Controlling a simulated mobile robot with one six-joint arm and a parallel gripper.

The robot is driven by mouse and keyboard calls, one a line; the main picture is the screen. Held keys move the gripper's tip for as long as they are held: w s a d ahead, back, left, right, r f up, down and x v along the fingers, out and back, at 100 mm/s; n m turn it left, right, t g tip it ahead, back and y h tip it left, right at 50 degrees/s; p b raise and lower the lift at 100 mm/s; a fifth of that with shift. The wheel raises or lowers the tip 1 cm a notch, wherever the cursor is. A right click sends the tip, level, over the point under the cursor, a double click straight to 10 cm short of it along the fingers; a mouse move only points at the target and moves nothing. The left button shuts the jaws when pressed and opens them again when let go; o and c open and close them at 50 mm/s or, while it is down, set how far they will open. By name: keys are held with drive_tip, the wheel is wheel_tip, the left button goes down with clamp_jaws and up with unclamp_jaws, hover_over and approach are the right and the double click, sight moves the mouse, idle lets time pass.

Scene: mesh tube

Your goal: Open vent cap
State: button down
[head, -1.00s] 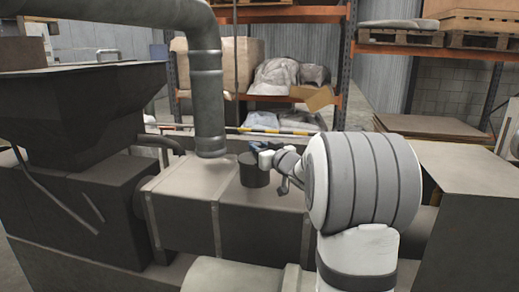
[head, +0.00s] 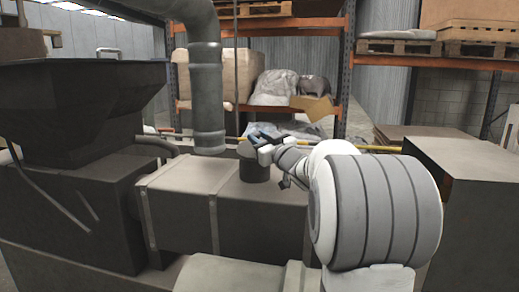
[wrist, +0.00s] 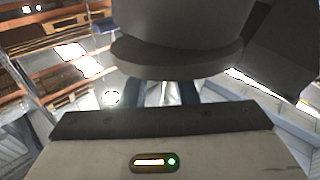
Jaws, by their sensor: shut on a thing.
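The vent cap (head: 246,150) is a dark grey lid at the top of a short dark round vent pipe (head: 256,170) on the brown-grey machine housing. It looks tilted, with its right side raised by my gripper. My gripper (head: 262,140) is at the cap's upper right edge and is shut on it. In the wrist view, a large dark rounded form with a lip, seemingly the cap (wrist: 170,60), fills the top middle. My gripper's fingers (wrist: 161,92) reach up to its lower edge there, and their tips are partly hidden behind it.
A thick grey vertical pipe (head: 207,100) stands just left of the vent. A dark hopper (head: 75,100) is at far left. An orange rack (head: 346,75) with bags and boxes stands behind. A brown block (head: 470,190) is at right. Air above the vent is free.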

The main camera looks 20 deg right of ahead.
drive_tip(key=c, duration=1.2)
unclamp_jaws()
drive_tip(key=shift+o, duration=0.2)
drive_tip(key=shift+r, duration=0.15)
wheel_tip(320, 180, up, 10)
drive_tip(key=p, duration=0.1)
drive_tip(key=shift+f, duration=0.2)
